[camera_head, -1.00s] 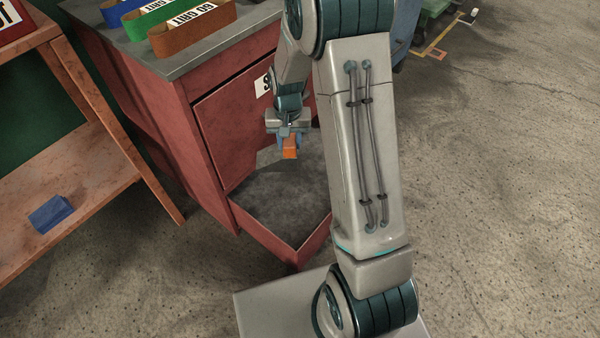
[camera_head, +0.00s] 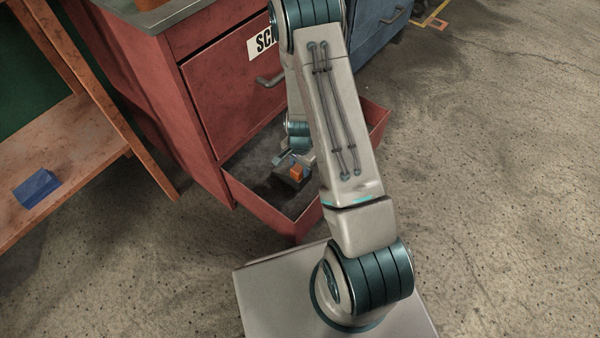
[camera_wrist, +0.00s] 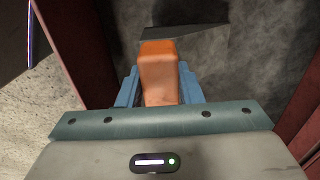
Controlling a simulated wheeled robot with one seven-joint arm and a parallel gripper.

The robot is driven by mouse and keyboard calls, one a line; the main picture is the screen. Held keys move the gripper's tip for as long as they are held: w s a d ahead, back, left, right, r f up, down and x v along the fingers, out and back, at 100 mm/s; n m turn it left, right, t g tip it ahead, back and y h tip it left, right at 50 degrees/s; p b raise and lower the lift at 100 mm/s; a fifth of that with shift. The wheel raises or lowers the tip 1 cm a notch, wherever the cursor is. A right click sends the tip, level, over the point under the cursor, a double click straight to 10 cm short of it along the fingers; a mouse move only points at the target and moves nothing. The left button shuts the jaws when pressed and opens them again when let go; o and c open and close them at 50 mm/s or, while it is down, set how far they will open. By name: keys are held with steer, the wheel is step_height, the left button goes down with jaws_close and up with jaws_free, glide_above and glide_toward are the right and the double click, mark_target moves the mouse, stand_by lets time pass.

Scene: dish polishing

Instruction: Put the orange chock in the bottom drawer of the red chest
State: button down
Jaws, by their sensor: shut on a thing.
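The red chest (camera_head: 175,118) stands at the upper left of centre in the head view. Its bottom drawer (camera_head: 262,207) is pulled out, with a grey floor inside. My gripper (camera_head: 296,170) is down at the open drawer, shut on the orange chock (camera_head: 297,173). In the wrist view the chock (camera_wrist: 160,75) sits between the two blue fingers of my gripper (camera_wrist: 157,85), over the grey drawer floor (camera_wrist: 225,70). A dark shadow lies close to its far end. I cannot tell whether the chock touches the floor. My arm hides part of the drawer.
Red drawer walls (camera_wrist: 80,60) stand on both sides of my gripper. The chest's closed upper drawer (camera_head: 235,85) has a grey handle (camera_head: 270,80). A blue block (camera_head: 36,187) lies on an orange shelf at left. A blue cabinet (camera_head: 377,30) stands behind.

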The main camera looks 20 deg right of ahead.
steer(key=shift+f+b, duration=0.6)
steer(key=shift+f, duration=1)
steer(key=shift+f, duration=0.15)
steer(key=c, duration=1)
jaws_free()
